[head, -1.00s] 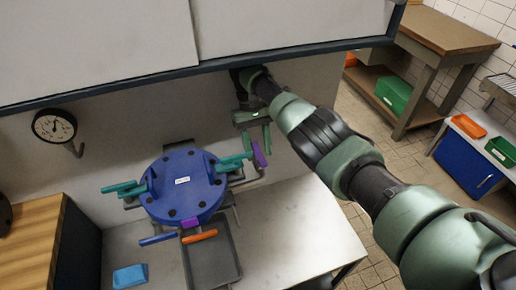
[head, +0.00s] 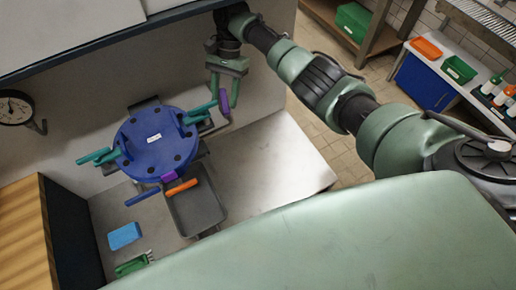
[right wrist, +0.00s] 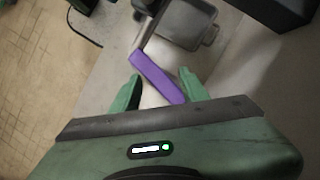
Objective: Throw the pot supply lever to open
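A round blue manifold (head: 153,152) with a small white label stands against the back wall and carries coloured levers. A purple lever (head: 224,103) points up at its right side, with a teal lever (head: 200,112) beside it. Another teal lever (head: 95,156) is at the left, with a blue one (head: 142,193) and an orange one (head: 182,187) at the front. No readable label shows which is the pot supply. My right gripper (head: 226,88) is open at the purple lever. In the right wrist view, the purple lever (right wrist: 158,78) runs between the parted fingers (right wrist: 160,88); contact is unclear.
A grey tray (head: 204,217) lies below the manifold. A blue block (head: 124,236) and a green brush (head: 132,264) lie on the counter (head: 270,158). A gauge (head: 15,108) hangs at the left. The counter's right part is clear; an overhanging cabinet edge (head: 130,37) is above.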

